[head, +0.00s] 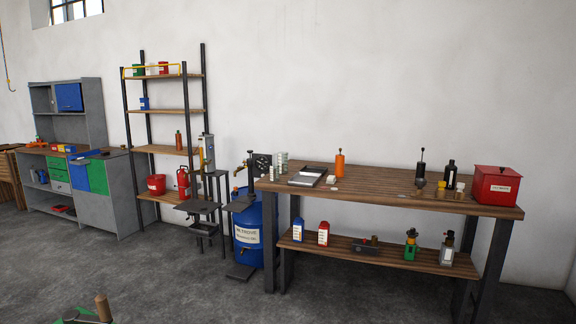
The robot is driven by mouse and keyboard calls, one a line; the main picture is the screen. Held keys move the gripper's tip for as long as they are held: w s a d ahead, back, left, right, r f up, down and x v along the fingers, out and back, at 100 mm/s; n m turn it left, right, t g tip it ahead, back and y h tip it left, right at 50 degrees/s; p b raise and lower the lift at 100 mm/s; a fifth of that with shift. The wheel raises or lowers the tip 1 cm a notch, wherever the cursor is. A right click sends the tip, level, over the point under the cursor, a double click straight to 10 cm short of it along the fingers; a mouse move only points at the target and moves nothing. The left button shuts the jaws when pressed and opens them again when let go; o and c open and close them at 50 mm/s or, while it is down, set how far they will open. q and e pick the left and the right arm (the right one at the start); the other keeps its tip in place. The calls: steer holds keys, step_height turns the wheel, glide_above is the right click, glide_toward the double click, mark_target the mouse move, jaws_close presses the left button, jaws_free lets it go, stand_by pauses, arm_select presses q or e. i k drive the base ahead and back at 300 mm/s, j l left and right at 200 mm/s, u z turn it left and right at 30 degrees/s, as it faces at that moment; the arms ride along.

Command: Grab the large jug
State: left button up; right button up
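No single thing stands out clearly as the large jug. Jug-like containers on the workbench's lower shelf are a blue one (298,230) and a red one (323,233), both upright with pale labels, side by side near the shelf's left end. On the shelf rack, a red container (183,182) stands upright beside a red bucket (156,184). An orange bottle (339,165) and a dark bottle (450,174) stand on the workbench top. Neither of my grippers is in view.
The wooden workbench (380,184) also holds a red box (496,185). A blue drum (248,238) stands at its left. A grey cabinet (118,200) is further left. A green item with a brown cylinder (103,307) shows at the bottom left. The foreground floor is mostly clear.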

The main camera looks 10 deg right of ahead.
mark_target(282, 156)
steer(key=i+z, duration=0.35)
steer(key=i, duration=2.4)
steer(key=i+z, duration=0.1)
steer(key=i, duration=0.45)
steer(key=i+j+z, duration=0.15)
steer(key=i, duration=0.4)
steer(key=i+z, duration=0.1)
steer(key=i, duration=0.45)
